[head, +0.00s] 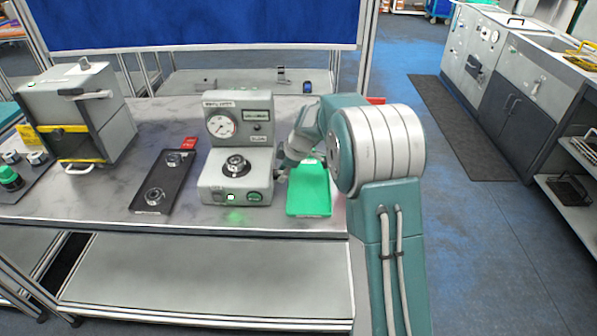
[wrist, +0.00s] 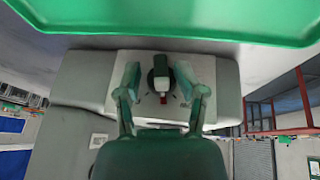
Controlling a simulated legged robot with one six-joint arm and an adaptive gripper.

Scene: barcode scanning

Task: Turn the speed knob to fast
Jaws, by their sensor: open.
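The speed knob (wrist: 160,76) shows in the wrist view, on a pale side panel of the grey machine (head: 238,145). It has a dark round base, a dark green and white grip part, and a small red mark below it. My gripper (wrist: 163,82) is open, with one finger on each side of the knob and visible gaps to it. In the head view my gripper (head: 281,174) is at the machine's right side, low, above the left edge of the green tray. My arm hides part of that side there, and the knob's setting cannot be read.
The green tray (head: 310,205) lies close to the right of the machine. The machine has a round gauge (head: 221,126) and a dark round part (head: 237,165) on its base. A black tray (head: 150,200) and a grey box unit (head: 112,122) stand to the left.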

